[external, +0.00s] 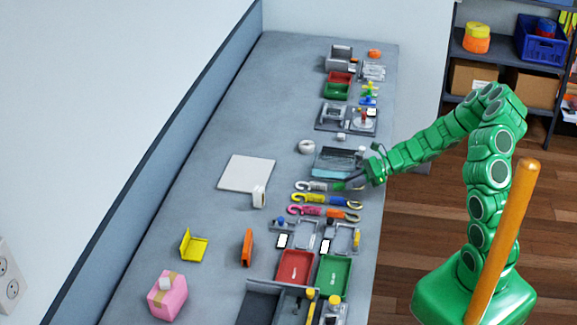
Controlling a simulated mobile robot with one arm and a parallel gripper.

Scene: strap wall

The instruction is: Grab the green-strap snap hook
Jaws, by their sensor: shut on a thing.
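The green-strap snap hook (311,186) lies on the grey workbench, topmost of a row of snap hooks in the external view. Its pale hook end points left, and its strap end is mostly hidden by my gripper. My gripper (345,186) is low over the bench at the right end of this hook and is shut on it. The finger details are too small to make out.
A yellow-and-blue snap hook (326,201) and a pink-and-orange one (322,213) lie just below. A dark teal tray (337,162) is close above. A white board (246,173) and white roll (259,197) stand left. Red (295,268) and green (334,277) bins sit nearer the front.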

